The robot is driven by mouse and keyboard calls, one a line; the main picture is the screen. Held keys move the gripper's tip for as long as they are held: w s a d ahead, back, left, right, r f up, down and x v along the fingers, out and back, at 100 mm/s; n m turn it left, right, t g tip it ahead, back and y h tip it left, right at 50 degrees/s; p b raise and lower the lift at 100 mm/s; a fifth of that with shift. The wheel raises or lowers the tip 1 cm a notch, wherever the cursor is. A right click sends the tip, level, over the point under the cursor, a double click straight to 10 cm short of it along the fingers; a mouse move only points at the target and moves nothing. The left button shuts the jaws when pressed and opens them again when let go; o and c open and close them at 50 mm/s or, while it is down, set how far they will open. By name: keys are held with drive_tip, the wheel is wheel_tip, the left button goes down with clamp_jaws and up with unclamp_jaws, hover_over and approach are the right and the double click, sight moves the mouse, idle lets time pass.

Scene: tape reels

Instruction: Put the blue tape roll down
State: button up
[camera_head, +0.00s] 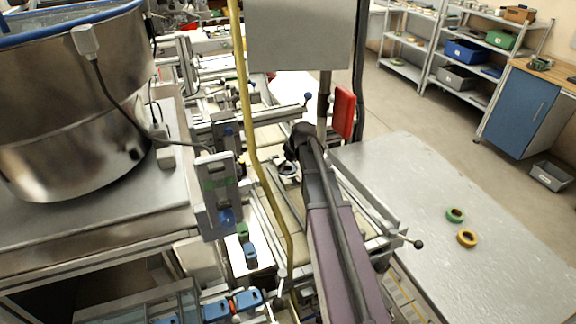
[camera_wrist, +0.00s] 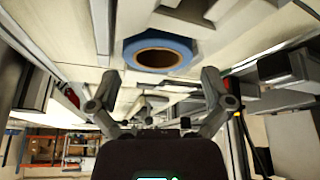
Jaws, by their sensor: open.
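The blue tape roll (camera_wrist: 160,41) lies flat on a pale surface in the wrist view, just beyond my open fingertips. Its brown core shows. My gripper (camera_wrist: 160,78) has its two fingers spread wide, with nothing between them. The fingers look apart from the roll. In the head view the blue roll (camera_head: 288,174) shows small and dark beside the end of my arm, on the machine bed. My gripper is mostly hidden there by my arm.
A green tape roll (camera_head: 449,217) and a yellow tape roll (camera_head: 474,241) lie on the grey table (camera_head: 400,170) at right. Machine rails and a yellow hose (camera_head: 248,110) crowd the left. A red box (camera_head: 344,112) hangs near my arm. Much of the grey table is clear.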

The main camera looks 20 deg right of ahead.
drive_tip(key=shift+r+p, duration=0.5)
drive_tip(key=shift+r, duration=0.05)
drive_tip(key=p+v, duration=1)
drive_tip(key=v, duration=0.1)
drive_tip(key=shift+s+r+p, duration=0.2)
drive_tip(key=shift+r+p, duration=0.15)
idle(0.4)
drive_tip(key=s+a+f+m+g+h, duration=0.1)
drive_tip(key=s+a+m+g, duration=0.3)
drive_tip(key=s+a, duration=1.3)
drive_tip(key=shift+s+f+h, duration=0.2)
drive_tip(key=shift+s+h, duration=0.2)
drive_tip(key=shift+s, duration=0.2)
